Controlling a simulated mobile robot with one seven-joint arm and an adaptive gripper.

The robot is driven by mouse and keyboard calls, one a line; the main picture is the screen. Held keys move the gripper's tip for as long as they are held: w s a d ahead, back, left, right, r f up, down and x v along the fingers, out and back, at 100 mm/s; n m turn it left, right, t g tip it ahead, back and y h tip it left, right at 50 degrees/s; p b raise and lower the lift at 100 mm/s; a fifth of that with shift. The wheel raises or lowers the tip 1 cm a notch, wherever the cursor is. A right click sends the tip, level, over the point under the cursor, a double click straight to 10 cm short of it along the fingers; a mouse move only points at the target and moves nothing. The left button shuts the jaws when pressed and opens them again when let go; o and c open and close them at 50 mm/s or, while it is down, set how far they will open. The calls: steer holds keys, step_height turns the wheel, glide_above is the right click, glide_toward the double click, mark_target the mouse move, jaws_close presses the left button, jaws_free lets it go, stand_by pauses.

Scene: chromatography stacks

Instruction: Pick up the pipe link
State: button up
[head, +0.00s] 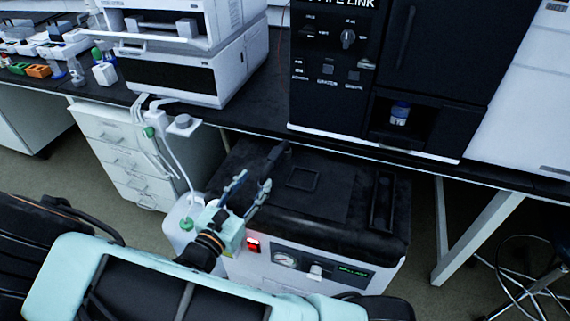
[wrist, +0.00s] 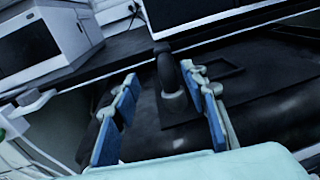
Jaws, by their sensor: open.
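My gripper (head: 253,184) is open above the left part of a black-topped, white-fronted unit under the bench. In the wrist view its blue-padded fingers (wrist: 160,76) are spread apart. A dark, pipe-like piece (wrist: 167,72) with a rounded top and wider base stands on the black top, showing between and beyond the fingers. It also shows in the head view (head: 277,154), just past the fingertips, dark against dark. I cannot tell for sure that it is the pipe link. The fingers do not appear to close on anything.
The black-topped unit (head: 330,262) has a gauge and green display. Above stands a black instrument (head: 420,45) with a partly cut-off "LINK" label, holding a small bottle (head: 400,112). The bench edge (head: 250,127) overhangs behind. White tubing (head: 176,150) hangs at left.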

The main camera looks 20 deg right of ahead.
mark_target(276, 157)
steer(key=shift+w+d+f, duration=0.2)
steer(key=shift+d, duration=0.15)
steer(key=shift+n, duration=0.3)
steer(key=b+x, duration=0.1)
steer(key=x, duration=0.4)
steer(key=shift+w+d, duration=0.15)
steer(key=shift+b+x, duration=0.6)
steer(key=shift+x, duration=2.1)
steer(key=shift+d+r, duration=0.15)
steer(key=shift+c, duration=0.6)
jaws_close()
